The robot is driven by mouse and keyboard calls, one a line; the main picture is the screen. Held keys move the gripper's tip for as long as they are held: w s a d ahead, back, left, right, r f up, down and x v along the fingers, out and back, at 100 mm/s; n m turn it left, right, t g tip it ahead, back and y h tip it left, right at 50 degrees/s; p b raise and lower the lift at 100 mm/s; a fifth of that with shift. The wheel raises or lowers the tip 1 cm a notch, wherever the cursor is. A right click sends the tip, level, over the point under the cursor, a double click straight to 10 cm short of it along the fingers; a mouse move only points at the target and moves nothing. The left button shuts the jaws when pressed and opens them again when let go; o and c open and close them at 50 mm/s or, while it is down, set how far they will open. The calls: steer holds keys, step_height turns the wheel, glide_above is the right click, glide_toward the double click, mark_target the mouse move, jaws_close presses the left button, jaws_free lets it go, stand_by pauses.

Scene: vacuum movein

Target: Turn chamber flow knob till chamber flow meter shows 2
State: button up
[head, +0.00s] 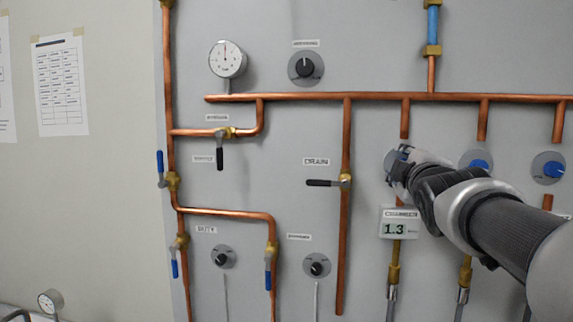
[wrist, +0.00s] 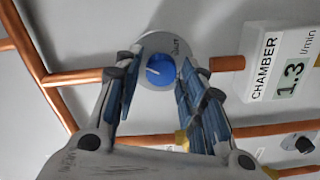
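The blue chamber flow knob (wrist: 160,70) with a white pointer line sits on a round grey plate in the wrist view. My gripper (wrist: 159,62) has its two fingers on either side of the knob, with small gaps showing between fingers and knob. Depth to the knob is hard to judge. In the head view my gripper (head: 398,160) is at the panel over this knob and hides most of it. The chamber flow meter (head: 397,224) hangs just below and reads 1.3; in the wrist view the meter (wrist: 282,70) also shows 1.3 l/min.
Two similar blue knobs, a nearer one (head: 477,161) and a farther one (head: 548,168), are to the right. Copper pipes (head: 380,97) run across the panel. A drain valve handle (head: 322,183), a round gauge (head: 227,59) and a black knob (head: 305,67) are to the left.

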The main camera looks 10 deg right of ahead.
steer(key=shift+o, duration=0.9)
steer(key=v, duration=0.7)
steer(key=shift+s, duration=0.3)
steer(key=shift+a, duration=0.1)
steer(key=s+a+f+m+g+y, duration=0.1)
steer(key=s+a+f+m+g, duration=0.2)
steer(key=s+f, duration=0.6)
steer(key=s+a+f+m+g+y, duration=0.2)
steer(key=s+a+f+m+g, duration=0.2)
steer(key=s+f, duration=0.4)
steer(key=s+a+f+m+g+y, duration=0.2)
steer(key=s+a+f+m+g, duration=0.2)
steer(key=f, duration=1.4)
steer(key=s+a+g, duration=0.1)
steer(key=s+a, duration=0.2)
steer(key=s, duration=0.2)
steer(key=shift+s+g, duration=0.35)
steer(key=shift+g, duration=0.05)
